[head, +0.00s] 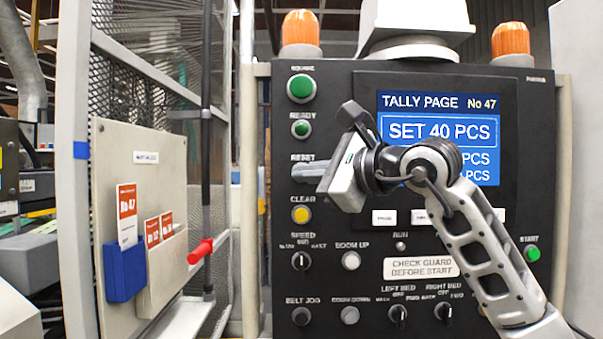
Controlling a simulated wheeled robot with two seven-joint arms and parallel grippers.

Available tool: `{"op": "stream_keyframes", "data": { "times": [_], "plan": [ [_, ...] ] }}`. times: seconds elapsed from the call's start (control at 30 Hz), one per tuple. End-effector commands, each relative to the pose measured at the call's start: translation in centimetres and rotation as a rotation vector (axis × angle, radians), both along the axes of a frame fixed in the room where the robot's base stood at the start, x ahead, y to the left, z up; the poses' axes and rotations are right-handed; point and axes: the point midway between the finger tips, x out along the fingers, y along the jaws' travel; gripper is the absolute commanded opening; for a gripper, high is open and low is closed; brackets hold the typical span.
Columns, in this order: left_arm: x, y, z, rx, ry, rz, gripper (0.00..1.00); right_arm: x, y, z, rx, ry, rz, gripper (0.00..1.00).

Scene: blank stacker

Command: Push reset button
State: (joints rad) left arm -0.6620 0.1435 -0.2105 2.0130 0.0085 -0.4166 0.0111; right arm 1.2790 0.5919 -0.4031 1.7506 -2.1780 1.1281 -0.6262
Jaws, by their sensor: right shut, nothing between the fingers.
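The reset button's label, RESET (303,158), shows on the left side of the black control panel (365,277). Just below the label, my right gripper's (303,170) pale fingers are shut and empty, pointing left at the button's place. My right arm comes in from the lower right across the panel. My left gripper is not in view.
A green READY button (301,129) sits above the label and a yellow CLEAR button (302,215) below it. A screen (438,103) is partly behind my right arm. A board with card pockets (122,272) and a red-handled rod (200,251) stand left.

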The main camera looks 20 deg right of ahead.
Motion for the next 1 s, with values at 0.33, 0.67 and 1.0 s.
{"op": "stream_keyframes", "data": {
  "times": [0.33, 0.67, 1.0],
  "plan": [
    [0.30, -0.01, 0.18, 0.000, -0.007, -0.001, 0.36, 0.01, 0.00, 0.00, 0.000, 0.000, 0.000, 0.00],
    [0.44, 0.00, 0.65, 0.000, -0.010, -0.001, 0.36, 0.82, -0.26, 0.04, 0.000, 0.001, -0.001, 0.00],
    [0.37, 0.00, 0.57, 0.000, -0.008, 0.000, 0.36, 0.85, -0.25, 0.01, 0.000, 0.000, 0.000, 0.00]
  ]
}}
